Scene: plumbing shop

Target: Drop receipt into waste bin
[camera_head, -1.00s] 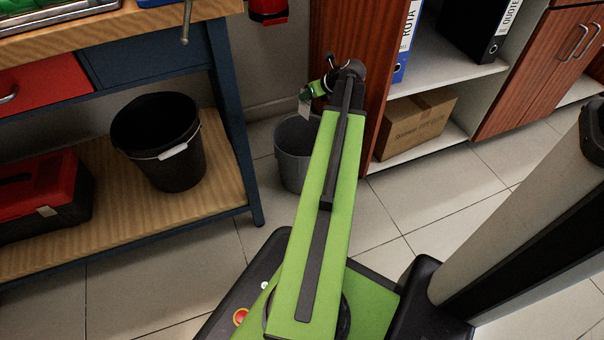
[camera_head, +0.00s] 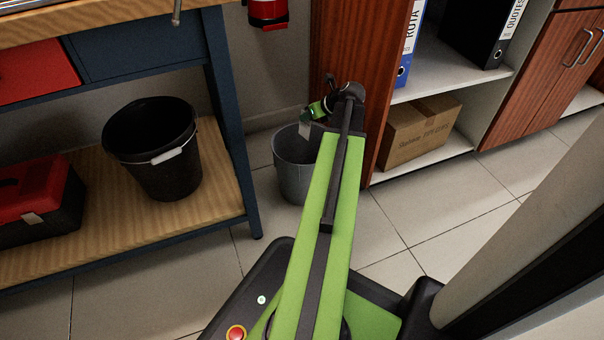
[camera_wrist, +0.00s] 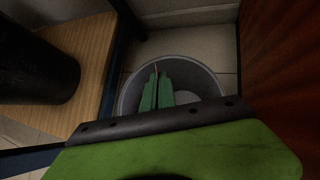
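The waste bin (camera_head: 291,178) is a round grey bin on the floor between the workbench leg and the wooden cabinet. It also shows in the wrist view (camera_wrist: 209,80), with its opening below my gripper. My gripper (camera_head: 313,114) points downward over the bin. In the wrist view its green fingers (camera_wrist: 156,88) are close together, with a thin pale edge between their tips. That edge looks like the receipt (camera_wrist: 157,68), seen edge-on. In the head view the receipt (camera_head: 305,129) is a small greyish piece hanging below the fingers, above the bin's rim. My arm hides part of the bin.
A black bucket (camera_head: 152,150) and a red toolbox (camera_head: 33,195) stand on the workbench's lower shelf (camera_head: 215,190). The wooden cabinet side (camera_head: 345,50) is close to the right of the bin. A cardboard box (camera_head: 420,132) sits on the cabinet's bottom shelf. Tiled floor lies in front.

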